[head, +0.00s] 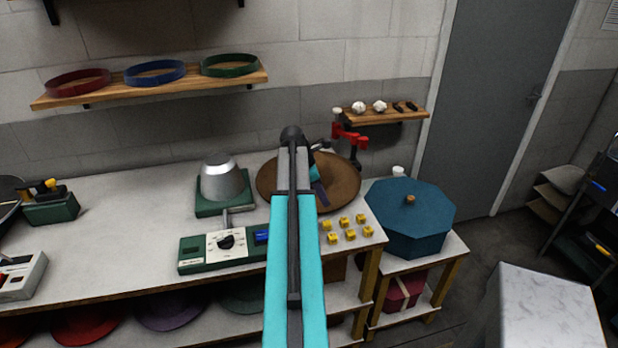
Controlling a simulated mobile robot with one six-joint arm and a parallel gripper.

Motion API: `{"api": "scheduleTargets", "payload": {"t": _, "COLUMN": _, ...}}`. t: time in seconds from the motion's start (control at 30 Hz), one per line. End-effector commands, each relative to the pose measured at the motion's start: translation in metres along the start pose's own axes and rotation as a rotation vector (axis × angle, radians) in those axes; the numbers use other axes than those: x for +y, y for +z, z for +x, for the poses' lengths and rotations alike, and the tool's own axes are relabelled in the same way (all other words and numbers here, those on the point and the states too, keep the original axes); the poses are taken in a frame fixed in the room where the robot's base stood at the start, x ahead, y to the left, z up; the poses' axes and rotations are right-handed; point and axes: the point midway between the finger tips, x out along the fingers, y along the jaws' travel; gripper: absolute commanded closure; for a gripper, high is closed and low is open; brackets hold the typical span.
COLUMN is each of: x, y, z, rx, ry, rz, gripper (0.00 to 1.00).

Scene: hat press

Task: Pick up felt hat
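A wide, round brown piece, which looks like the felt hat (345,181), lies on the right part of the white workbench. My arm crosses in front of its middle, so its crown is hidden. My gripper (321,192) is over the brown hat, mostly behind my arm links. I cannot see its fingertips clearly, nor whether it touches the hat.
A metal hat block (222,178) on a green base and a control box (222,247) stand left of the hat. Several yellow blocks (350,233) lie in front. A red clamp (350,135) is behind. A blue octagonal box (410,215) stands right. Colored hats (170,312) lie below.

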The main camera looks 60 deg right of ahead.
Motion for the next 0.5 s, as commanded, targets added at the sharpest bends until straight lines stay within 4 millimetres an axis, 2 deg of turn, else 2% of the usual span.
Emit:
{"api": "scheduleTargets", "payload": {"t": 0.27, "x": 0.000, "y": 0.003, "z": 0.013, "rx": 0.000, "ry": -0.003, "rz": 0.001, "gripper": 0.72}}
{"api": "scheduleTargets", "payload": {"t": 0.5, "x": 0.000, "y": 0.005, "z": 0.035, "rx": 0.000, "ry": -0.002, "rz": 0.000, "gripper": 0.72}}
